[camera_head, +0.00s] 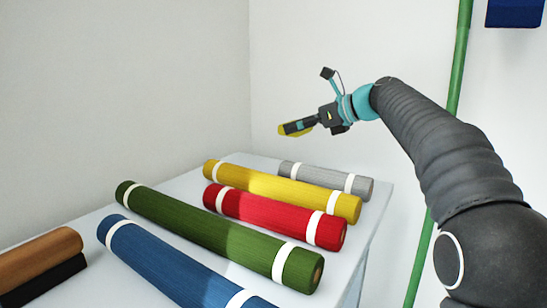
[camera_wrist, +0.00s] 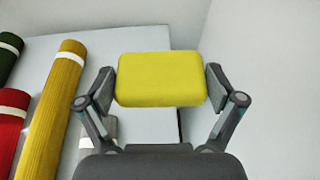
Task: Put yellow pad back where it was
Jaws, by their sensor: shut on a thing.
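The yellow pad (camera_wrist: 160,79) is a rounded rectangular block, held between the two fingers of my gripper (camera_wrist: 161,88) in the wrist view. In the head view my gripper (camera_head: 298,127) is raised above the far end of the table, and yellow edges of the pad (camera_head: 284,130) show around the fingers. The pad is clear of the table and the rolls. The fingers hide much of it in the head view.
On the pale table (camera_head: 75,238) lie blue (camera_head: 165,262), green (camera_head: 200,225), red (camera_head: 270,213), yellow (camera_head: 285,188) and grey (camera_head: 325,178) rolls with white bands. Brown (camera_head: 40,255) and black (camera_head: 45,282) pieces lie at left. A green pole (camera_head: 457,70) stands at right.

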